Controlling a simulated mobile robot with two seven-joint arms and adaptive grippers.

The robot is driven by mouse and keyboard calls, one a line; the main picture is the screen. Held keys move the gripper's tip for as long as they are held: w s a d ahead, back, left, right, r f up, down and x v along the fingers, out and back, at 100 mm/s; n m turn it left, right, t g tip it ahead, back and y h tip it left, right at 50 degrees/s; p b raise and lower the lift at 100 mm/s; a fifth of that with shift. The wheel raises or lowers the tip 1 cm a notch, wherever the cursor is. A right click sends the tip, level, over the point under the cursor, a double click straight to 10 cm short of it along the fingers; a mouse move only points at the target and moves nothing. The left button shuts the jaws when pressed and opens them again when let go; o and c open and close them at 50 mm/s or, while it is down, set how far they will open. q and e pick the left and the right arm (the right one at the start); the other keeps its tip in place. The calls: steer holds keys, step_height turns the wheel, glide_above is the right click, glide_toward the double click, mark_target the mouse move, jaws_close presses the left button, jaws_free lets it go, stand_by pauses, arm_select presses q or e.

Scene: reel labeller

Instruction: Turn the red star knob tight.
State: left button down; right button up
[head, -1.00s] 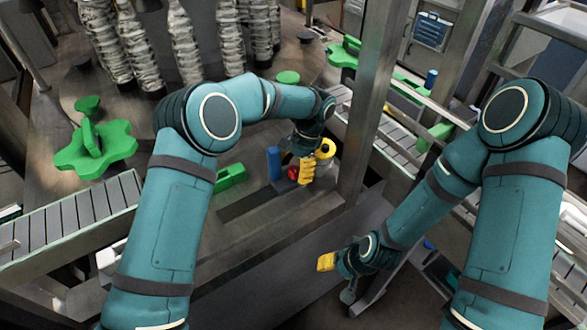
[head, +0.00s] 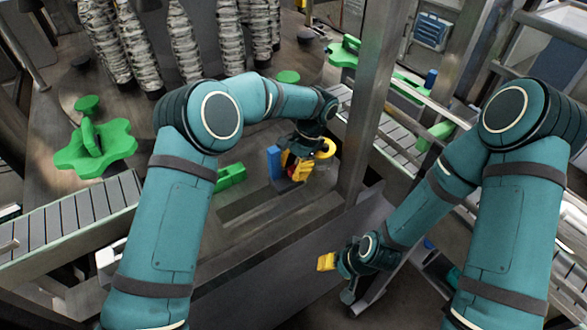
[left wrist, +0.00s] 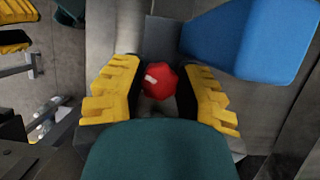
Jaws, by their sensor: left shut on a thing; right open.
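The red star knob (left wrist: 160,81) sits between the two yellow fingers of my left gripper (left wrist: 160,92) in the left wrist view. The fingers are closed on it from both sides. In the head view the left gripper (head: 297,168) is at the machine's near edge, and only a little red of the knob (head: 294,174) shows between its fingers. My right gripper (head: 335,262) hangs low in front of the machine with its yellow finger pads showing. It is open and empty, away from the knob.
A blue block (head: 273,162) stands right beside the knob and also shows close to the fingers in the left wrist view (left wrist: 250,40). A green block (head: 231,176) lies to the left. A steel post (head: 368,110) rises to the right.

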arm_select(q)
steer(key=m, duration=0.2)
steer(key=m+t+y, duration=0.1)
steer(key=m, duration=0.2)
steer(key=shift+f+t+b, duration=0.1)
steer(key=shift+t+b, duration=0.2)
steer(key=shift+b, duration=0.05)
steer(key=shift+m+t, duration=0.9)
steer(key=shift+m, duration=1.4)
steer(key=c, duration=0.6)
jaws_free()
steer(key=shift+w, duration=0.1)
